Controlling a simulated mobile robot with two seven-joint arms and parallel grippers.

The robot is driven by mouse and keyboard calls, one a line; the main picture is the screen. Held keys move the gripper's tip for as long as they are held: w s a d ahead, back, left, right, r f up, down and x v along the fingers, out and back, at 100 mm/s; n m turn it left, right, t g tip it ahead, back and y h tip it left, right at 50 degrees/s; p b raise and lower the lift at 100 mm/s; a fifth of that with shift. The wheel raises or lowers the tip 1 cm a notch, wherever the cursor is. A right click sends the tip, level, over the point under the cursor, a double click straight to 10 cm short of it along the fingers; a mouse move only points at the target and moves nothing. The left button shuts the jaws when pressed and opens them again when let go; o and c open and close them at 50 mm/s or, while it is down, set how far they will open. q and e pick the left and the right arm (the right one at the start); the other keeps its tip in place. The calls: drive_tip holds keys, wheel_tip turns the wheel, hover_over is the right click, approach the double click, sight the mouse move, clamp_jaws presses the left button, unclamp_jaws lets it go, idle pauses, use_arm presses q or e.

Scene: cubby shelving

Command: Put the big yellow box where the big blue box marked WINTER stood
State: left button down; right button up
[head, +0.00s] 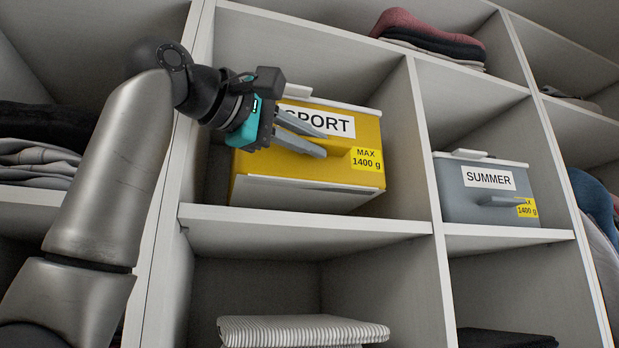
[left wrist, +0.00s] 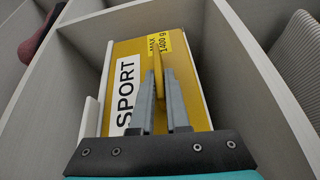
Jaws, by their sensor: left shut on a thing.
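The big yellow box (head: 316,170) is marked SPORT and MAX 1400 g. It sits in a cubby at the centre of the head view, tilted, with its lower front edge near the shelf's front. My left gripper (head: 318,143) is at its front, shut on the box's yellow handle. In the left wrist view the fingers (left wrist: 160,100) close around that handle on the yellow box (left wrist: 195,85). The blue box marked WINTER is in neither view. My right gripper is not in view.
A grey box marked SUMMER (head: 487,190) stands in the cubby to the right. Striped folded cloth (head: 300,330) lies in the cubby below. Folded clothes (head: 430,38) lie on the shelf above. White upright dividers (head: 433,190) flank the yellow box's cubby.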

sight(310, 175)
use_arm(q)
drive_tip(key=shift+f, duration=2.55)
drive_tip(key=shift+s, duration=0.1)
drive_tip(key=c, duration=0.9)
unclamp_jaws()
drive_tip(key=shift+b+v, duration=2.35)
drive_tip(key=shift+v, duration=3.65)
